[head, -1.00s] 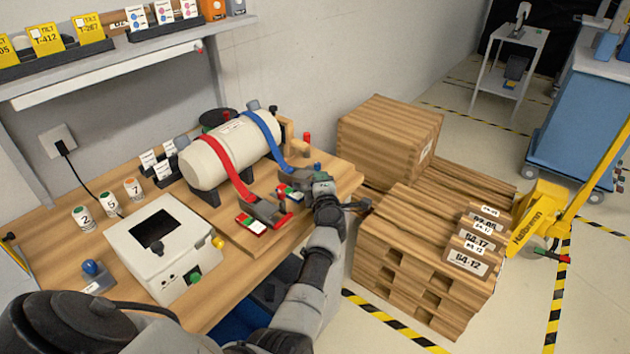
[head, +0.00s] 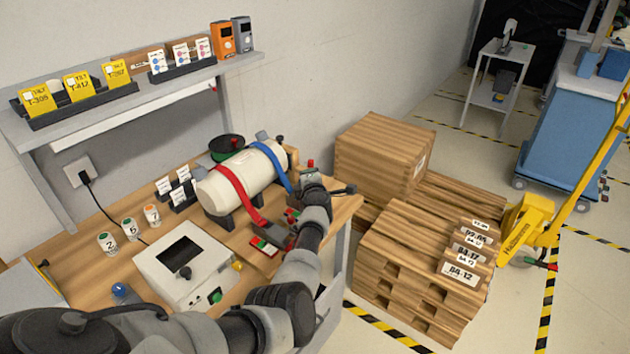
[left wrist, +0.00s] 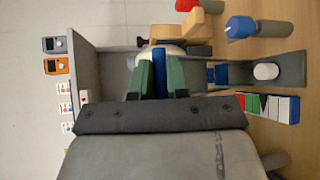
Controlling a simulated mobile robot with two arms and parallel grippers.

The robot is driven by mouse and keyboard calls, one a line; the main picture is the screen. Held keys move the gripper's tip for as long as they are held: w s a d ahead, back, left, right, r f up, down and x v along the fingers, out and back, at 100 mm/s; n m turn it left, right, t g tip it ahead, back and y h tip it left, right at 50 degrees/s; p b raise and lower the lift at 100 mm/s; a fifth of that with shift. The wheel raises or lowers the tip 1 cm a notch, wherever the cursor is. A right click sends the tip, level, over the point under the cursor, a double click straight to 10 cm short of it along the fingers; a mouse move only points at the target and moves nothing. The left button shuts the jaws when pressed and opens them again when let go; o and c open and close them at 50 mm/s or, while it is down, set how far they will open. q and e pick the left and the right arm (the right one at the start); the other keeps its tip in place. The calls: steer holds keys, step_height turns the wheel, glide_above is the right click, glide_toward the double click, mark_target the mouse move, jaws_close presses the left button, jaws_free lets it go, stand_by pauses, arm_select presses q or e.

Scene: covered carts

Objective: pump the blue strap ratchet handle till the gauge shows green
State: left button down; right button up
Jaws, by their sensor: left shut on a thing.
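The white tank (head: 213,190) lies on the wooden bench with a red strap (head: 236,190) and a blue strap (head: 272,160) over it. My left gripper (left wrist: 161,75) is shut on the blue ratchet handle (left wrist: 160,70), between its green finger pads. In the head view this gripper is beside the blue strap and my wrist covers most of the handle. The blue ratchet's frame (left wrist: 285,70) and the coloured gauge strip (left wrist: 270,107) show in the left wrist view. The gauge reading is too small to tell. My right gripper is not in view.
The red strap's gauge (head: 264,246) sits close to the left arm. A white box with a screen (head: 170,265) stands on the bench. A blue-topped knob (left wrist: 243,27) is near the blue ratchet. Wooden crates (head: 380,155) and stacked pallets (head: 415,260) stand to the right.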

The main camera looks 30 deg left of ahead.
arm_select(q)
steer(key=shift+a+r, duration=0.25)
steer(key=shift+a, duration=0.25)
steer(key=c, duration=1.4)
jaws_free()
steer(key=shift+f, duration=0.1)
steer(key=shift+a, duration=0.1)
steer(key=shift+s+d, duration=0.1)
steer(key=shift+d, duration=0.1)
